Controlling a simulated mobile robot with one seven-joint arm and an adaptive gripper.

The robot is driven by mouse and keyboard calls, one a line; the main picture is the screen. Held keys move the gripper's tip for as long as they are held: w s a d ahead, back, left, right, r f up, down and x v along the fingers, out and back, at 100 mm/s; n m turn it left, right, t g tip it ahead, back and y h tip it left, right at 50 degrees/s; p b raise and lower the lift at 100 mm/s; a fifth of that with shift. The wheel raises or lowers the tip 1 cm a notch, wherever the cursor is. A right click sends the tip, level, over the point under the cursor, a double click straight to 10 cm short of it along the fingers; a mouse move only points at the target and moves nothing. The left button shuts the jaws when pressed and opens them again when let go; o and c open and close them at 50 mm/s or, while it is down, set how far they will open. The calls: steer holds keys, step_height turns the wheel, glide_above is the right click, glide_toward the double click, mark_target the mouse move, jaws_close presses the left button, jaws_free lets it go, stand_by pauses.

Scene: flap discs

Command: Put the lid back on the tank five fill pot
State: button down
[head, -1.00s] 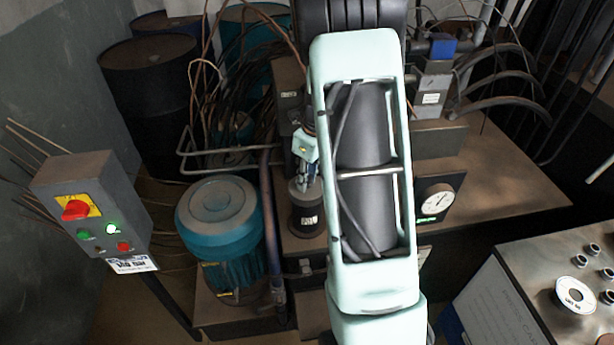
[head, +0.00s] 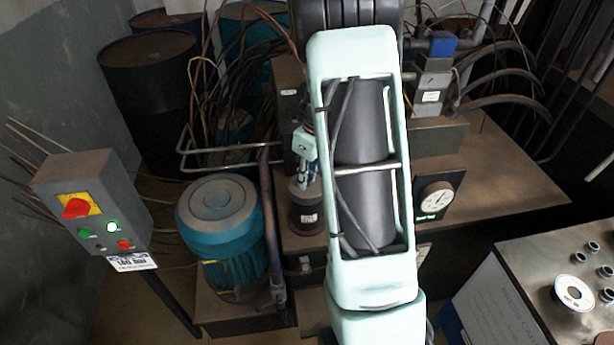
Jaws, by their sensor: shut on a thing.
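The fill pot (head: 307,220) is a dark upright cylinder with a small white label, standing on the brown tank top left of my arm. Its dark round lid (head: 301,191) appears at the top of the pot. My gripper (head: 309,183) points down at the lid and is shut on it, with my arm hiding its right side. I cannot tell whether the lid sits fully on the rim or slightly above it. The label is too small to read surely.
A teal motor (head: 222,225) and a bent pipe rail (head: 230,165) are left of the pot. A control box (head: 92,205) with a red knob stands further left. A gauge (head: 433,200) is right of my arm. A bench (head: 540,262) with small fittings is at lower right.

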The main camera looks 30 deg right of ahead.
steer(key=shift+f+b, duration=0.75)
steer(key=shift+f, duration=0.8)
stand_by(0.4)
steer(key=c, duration=1.6)
jaws_free()
steer(key=o, duration=0.5)
steer(key=shift+r, duration=0.15)
step_height(320, 180, up, 6)
steer(key=p, duration=0.5)
steer(key=shift+p, duration=0.35)
